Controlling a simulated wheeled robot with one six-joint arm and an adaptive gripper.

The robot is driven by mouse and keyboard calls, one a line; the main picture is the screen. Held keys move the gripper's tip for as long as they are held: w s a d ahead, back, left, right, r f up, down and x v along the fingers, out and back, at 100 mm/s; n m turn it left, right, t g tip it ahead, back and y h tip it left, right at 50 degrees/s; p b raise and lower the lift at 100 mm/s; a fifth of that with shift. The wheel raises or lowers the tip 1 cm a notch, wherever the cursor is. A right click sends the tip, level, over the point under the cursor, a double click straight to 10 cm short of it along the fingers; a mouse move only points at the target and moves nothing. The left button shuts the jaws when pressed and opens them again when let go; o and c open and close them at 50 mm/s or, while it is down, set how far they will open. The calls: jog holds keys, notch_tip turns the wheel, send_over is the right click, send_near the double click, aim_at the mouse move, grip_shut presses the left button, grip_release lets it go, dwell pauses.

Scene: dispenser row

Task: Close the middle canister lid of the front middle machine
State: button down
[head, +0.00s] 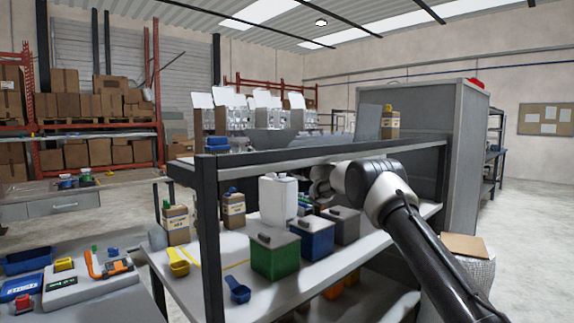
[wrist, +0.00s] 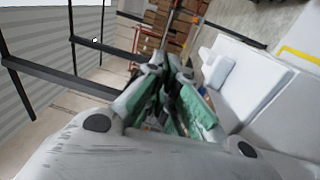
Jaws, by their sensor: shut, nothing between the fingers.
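A row of pale dispenser machines (head: 240,118) stands beyond the shelf rack in the head view. Several white lids (head: 265,98) stand raised above them. The machines overlap and their lower parts are hidden by the rack, so I cannot tell which lid is the middle canister of the front middle machine. My gripper (head: 320,187) is small and dark-grey in the head view, at the rack's opening beside the white jug, partly hidden by my wrist. In the wrist view my gripper (wrist: 165,72) shows its fingers together, with nothing between them. No canister lid is recognisable there.
The shelf rack (head: 290,158) has dark posts and an upper board close to my arm. Its lower shelf holds a white jug (head: 278,199), a green bin (head: 275,254), a blue bin (head: 311,238) and a grey bin (head: 343,225). Free floor lies at right.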

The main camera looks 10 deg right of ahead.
jog(key=shift+w+a+f+g+h, duration=0.2)
jog(key=shift+w+a+g+h, duration=0.15)
jog(key=shift+g, duration=0.25)
dwell(0.3)
